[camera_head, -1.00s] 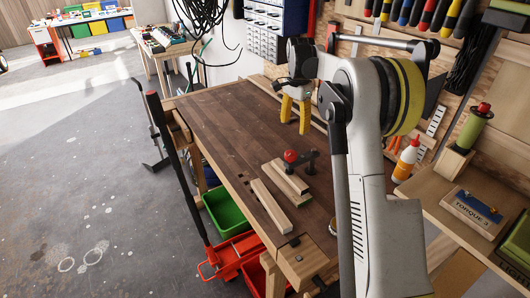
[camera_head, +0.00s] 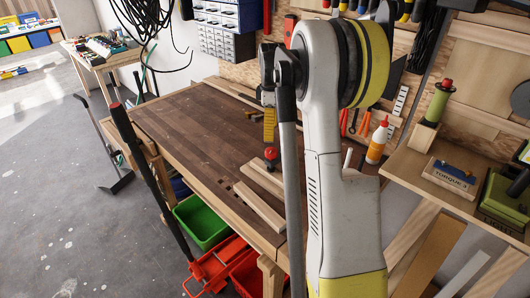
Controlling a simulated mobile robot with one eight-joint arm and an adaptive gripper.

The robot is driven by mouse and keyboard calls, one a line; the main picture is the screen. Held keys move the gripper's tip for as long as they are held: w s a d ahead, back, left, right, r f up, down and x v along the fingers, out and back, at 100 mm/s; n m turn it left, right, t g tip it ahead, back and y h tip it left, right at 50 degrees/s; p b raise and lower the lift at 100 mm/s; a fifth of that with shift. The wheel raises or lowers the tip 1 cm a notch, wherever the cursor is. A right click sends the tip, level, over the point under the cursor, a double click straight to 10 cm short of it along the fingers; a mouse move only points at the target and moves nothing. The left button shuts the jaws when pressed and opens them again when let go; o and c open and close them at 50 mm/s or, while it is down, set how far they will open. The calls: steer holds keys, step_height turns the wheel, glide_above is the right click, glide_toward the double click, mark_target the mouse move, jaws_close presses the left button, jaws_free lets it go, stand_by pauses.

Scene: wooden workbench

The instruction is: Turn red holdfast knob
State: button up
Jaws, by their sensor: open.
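The red holdfast knob (camera_head: 271,153) stands on the workbench (camera_head: 190,120), just left of my arm, which hides most of the dark holdfast arm. Two pale wooden strips lie by it: a front strip (camera_head: 259,207) and a back strip (camera_head: 262,180). My gripper (camera_head: 269,138) has yellow fingers and is seen edge-on, so one finger covers the other. It is open and points down above and behind the knob in the picture, apart from it.
A glue bottle (camera_head: 377,141) stands right of my arm. A side shelf (camera_head: 405,166) is at right. The bench's left half is clear.

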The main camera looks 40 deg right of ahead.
mark_target(271, 150)
step_height(271, 150, down, 9)
steer(key=shift+f+b, duration=0.15)
steer(key=shift+b, duration=1)
steer(key=c, duration=1.2)
